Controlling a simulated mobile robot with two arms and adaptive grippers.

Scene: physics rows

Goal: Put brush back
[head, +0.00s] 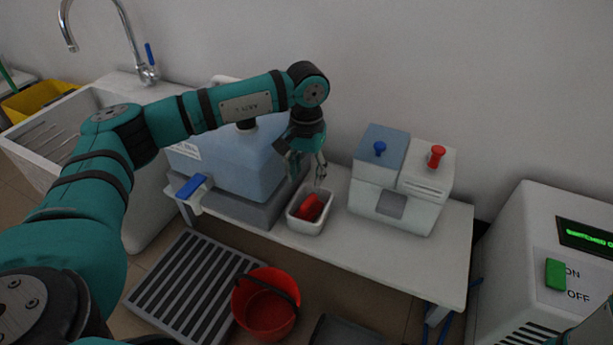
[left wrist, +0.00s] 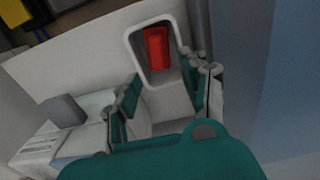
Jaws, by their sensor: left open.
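A red object, which looks like the brush (head: 308,207), lies in a small white open tray (head: 304,227) on the white table. It also shows in the left wrist view (left wrist: 156,47), inside the tray's rim (left wrist: 138,70). My left gripper (head: 307,172) is above the back of the tray, pointing down. Its fingers are spread and empty, and they appear apart from the red object. In the left wrist view the fingers (left wrist: 160,80) show on either side, with the tray beyond them.
A blue container (head: 235,155) stands left of the tray, and a white dispenser box (head: 415,198) with blue and red knobs stands right. A red bucket (head: 262,308) and a grey grate are on the floor. A sink is at left; a machine with a green switch (head: 555,274) is at right.

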